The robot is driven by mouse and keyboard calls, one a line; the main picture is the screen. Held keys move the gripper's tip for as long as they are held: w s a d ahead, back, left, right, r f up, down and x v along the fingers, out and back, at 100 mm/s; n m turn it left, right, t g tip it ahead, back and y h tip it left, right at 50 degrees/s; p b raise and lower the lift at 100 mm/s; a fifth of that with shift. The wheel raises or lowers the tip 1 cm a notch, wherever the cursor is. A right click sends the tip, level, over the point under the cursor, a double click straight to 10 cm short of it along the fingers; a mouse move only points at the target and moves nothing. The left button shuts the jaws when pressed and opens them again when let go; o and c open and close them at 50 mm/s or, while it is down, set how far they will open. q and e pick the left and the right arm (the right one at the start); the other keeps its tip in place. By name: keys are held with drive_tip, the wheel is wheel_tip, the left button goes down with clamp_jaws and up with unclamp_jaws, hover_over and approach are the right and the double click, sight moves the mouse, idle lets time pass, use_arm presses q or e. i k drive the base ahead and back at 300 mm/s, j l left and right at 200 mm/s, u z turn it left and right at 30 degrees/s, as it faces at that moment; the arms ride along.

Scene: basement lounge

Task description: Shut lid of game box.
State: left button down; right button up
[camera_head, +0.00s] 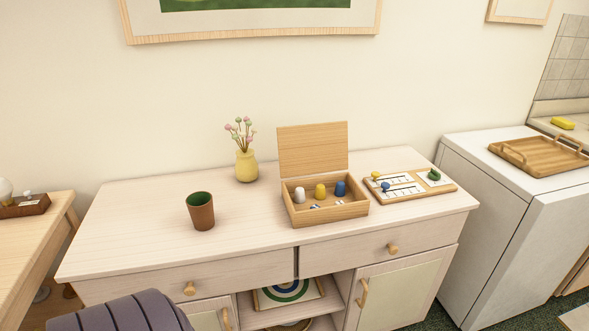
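The wooden game box (332,212) stands on the pale wooden sideboard, right of its middle. Its lid (313,151) is open and stands upright along the back edge of the box. Inside the box are a white piece (299,195), a yellow piece (320,191) and a blue piece (341,188), with small light items in front of them. Neither of my grippers is in view.
A brown cup (201,214) and a yellow flower vase (246,166) stand there. A game board (408,187) lies right of the box. A striped cushioned item (120,314) is at the front left.

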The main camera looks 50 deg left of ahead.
sight(319, 148)
drive_tip(key=u, duration=1.35)
drive_tip(key=i+l, duration=0.15)
drive_tip(key=l, duration=0.15)
drive_tip(key=u, duration=0.05)
